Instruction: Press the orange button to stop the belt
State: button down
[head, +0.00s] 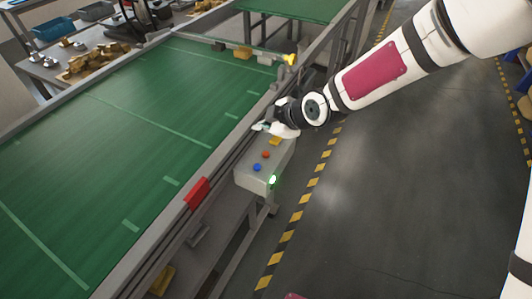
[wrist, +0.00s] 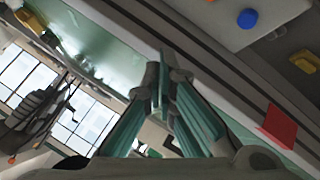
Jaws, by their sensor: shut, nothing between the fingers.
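The grey control box (head: 262,175) is mounted on the outer side of the belt frame. On its top sit the orange button (head: 266,155), a blue button (head: 257,168) and a yellow one (head: 275,141). The orange button also shows, cut by the top edge, in the wrist view (wrist: 209,1), near the blue button (wrist: 247,18). My gripper (head: 261,126) is shut and empty, beside the belt rail just beyond the yellow button. Its closed fingers (wrist: 162,78) point up in the wrist view, left of the buttons and apart from them.
The green belt (head: 110,130) runs along the left, with a red block (head: 196,193) on its near rail. A green light (head: 272,180) glows on the box's end. The floor (head: 400,190) to the right is clear.

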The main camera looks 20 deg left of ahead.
aim_at(264, 155)
jog(key=shift+f+b, duration=1.25)
jog(key=shift+f, duration=2.65)
jog(key=shift+f, duration=0.15)
jog(key=shift+f, duration=0.25)
jog(key=shift+f+b, duration=0.45)
jog(key=shift+b, duration=0.05)
jog(key=shift+r, duration=0.9)
jog(key=shift+r+p, duration=1.05)
jog(key=shift+r, duration=1.45)
